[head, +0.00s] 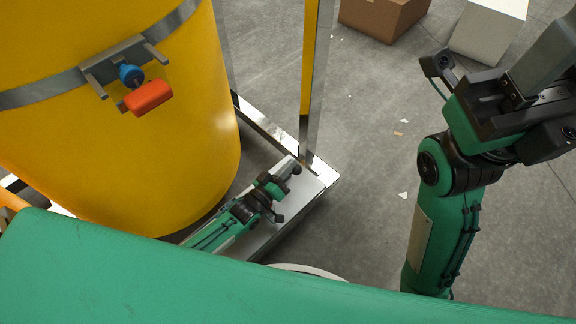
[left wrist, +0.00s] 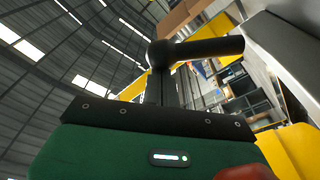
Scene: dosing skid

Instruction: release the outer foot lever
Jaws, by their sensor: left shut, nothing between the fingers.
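My left gripper (head: 276,186) is low beside the yellow tank, over a grey metal slab (head: 303,193) at the frame's foot. It is shut with nothing between its fingers. A short dark cylindrical end shows just past it; I cannot tell whether this is part of the gripper or of the outer foot lever. The left wrist view shows a black post with a rounded top and a black bar (left wrist: 210,47) reaching right from it. I cannot identify the foot lever for certain. My right arm stands at the right; the state of its gripper is unclear.
A yellow tank (head: 130,160) fills the left, with a red handle (head: 148,97) and a blue knob (head: 130,74) on its bracket. A metal post (head: 314,90) rises behind my left gripper. A cardboard box (head: 382,15) lies far back. The grey floor between post and right arm is mostly clear.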

